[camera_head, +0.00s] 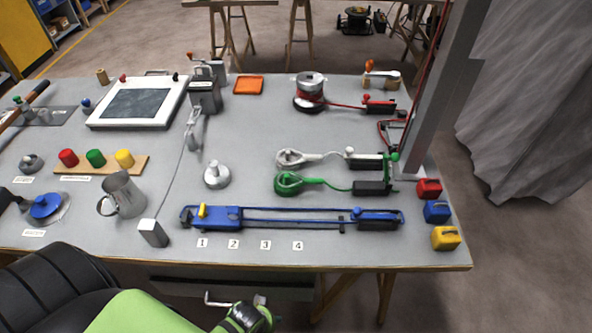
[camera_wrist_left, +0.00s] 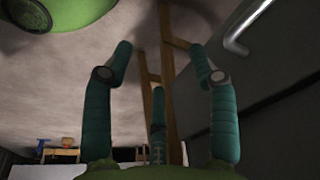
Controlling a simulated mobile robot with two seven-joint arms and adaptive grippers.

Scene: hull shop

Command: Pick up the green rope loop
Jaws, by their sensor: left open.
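The green rope loop (camera_head: 288,184) lies on the grey workbench right of the middle in the head view. Its green cord runs right to a dark block (camera_head: 371,188) near a small green-topped post. A similar white rope loop (camera_head: 291,157) lies just behind it. My left gripper (camera_wrist_left: 160,65) shows in the left wrist view with its fingers spread and nothing between them. In the head view my left arm reaches in at the bottom, its end below the bench's front edge and well away from the loop. My right gripper is not in view.
A blue rail fixture (camera_head: 290,216) lies in front of the green loop. A grey knob (camera_head: 216,174) stands left of it. A grey upright post (camera_head: 440,85) rises at the right.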

